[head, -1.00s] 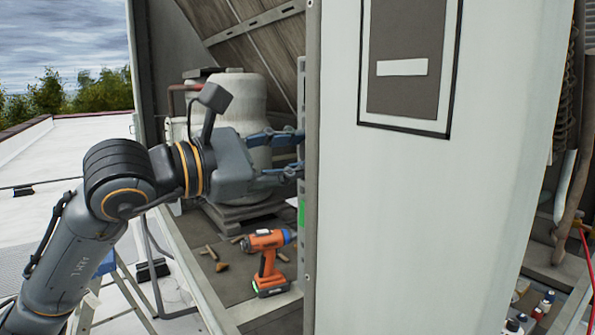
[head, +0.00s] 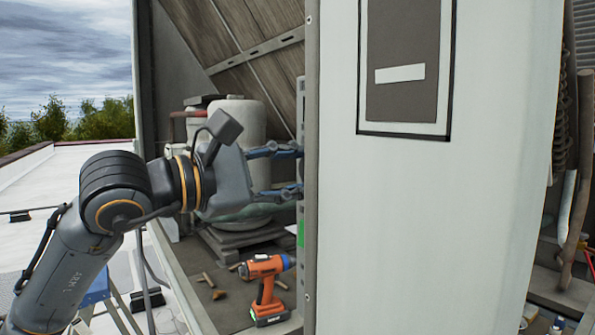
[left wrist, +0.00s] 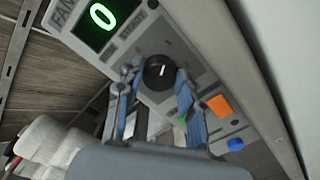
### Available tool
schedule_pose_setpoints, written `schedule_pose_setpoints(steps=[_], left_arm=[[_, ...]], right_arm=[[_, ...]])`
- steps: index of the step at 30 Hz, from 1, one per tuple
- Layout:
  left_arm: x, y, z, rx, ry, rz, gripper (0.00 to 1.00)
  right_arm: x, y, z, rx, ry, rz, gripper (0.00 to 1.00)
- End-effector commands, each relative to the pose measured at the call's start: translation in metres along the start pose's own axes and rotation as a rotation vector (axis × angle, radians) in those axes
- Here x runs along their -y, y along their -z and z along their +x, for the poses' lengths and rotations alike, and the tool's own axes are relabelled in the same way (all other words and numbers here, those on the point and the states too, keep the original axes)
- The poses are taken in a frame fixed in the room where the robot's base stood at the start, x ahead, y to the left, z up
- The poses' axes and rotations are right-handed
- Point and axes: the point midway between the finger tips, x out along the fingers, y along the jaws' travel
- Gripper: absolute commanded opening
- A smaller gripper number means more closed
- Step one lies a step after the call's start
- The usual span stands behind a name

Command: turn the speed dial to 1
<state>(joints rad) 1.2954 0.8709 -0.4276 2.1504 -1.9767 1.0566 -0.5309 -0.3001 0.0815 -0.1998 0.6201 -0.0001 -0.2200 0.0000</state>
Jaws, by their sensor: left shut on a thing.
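The black speed dial (left wrist: 159,72) sits on a grey control panel (left wrist: 205,82) in the left wrist view, its white mark pointing roughly up in the picture. A display (left wrist: 98,22) on the panel shows a green 0. My left gripper (left wrist: 156,77) has one blue finger on each side of the dial and is shut on it. In the head view the left gripper (head: 299,170) reaches the panel edge behind the pale cabinet wall, which hides the dial. My right gripper is not in view.
An orange button (left wrist: 220,106) and a blue button (left wrist: 235,144) lie right of the fingers. A pale cabinet wall (head: 430,220) stands right of the gripper. An orange drill (head: 266,288) stands on the floor below, near a white tank (head: 238,118).

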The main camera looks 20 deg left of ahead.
Motion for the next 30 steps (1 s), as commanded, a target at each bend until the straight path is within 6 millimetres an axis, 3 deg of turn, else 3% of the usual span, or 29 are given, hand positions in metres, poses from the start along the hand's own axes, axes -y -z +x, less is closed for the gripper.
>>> schedule_pose_setpoints(steps=[3,4,5,17,20,30], left_arm=[[0.0,0.0,0.0,0.0,-0.001,-0.001,0.06],[0.0,0.0,0.0,0.0,-0.001,-0.001,0.4],[0.0,0.0,0.0,0.0,-0.001,-0.001,0.46],[0.0,0.001,-0.005,-0.001,-0.001,-0.001,0.47],[-0.001,0.002,-0.017,-0.003,-0.002,-0.002,0.47],[0.0,0.002,-0.088,-0.007,-0.001,0.0,0.47]], right_arm=[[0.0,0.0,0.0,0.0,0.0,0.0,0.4],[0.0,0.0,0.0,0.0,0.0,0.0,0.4],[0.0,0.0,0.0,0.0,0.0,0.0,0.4],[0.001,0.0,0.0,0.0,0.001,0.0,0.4],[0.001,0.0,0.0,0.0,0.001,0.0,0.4],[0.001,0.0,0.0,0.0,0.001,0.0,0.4]])
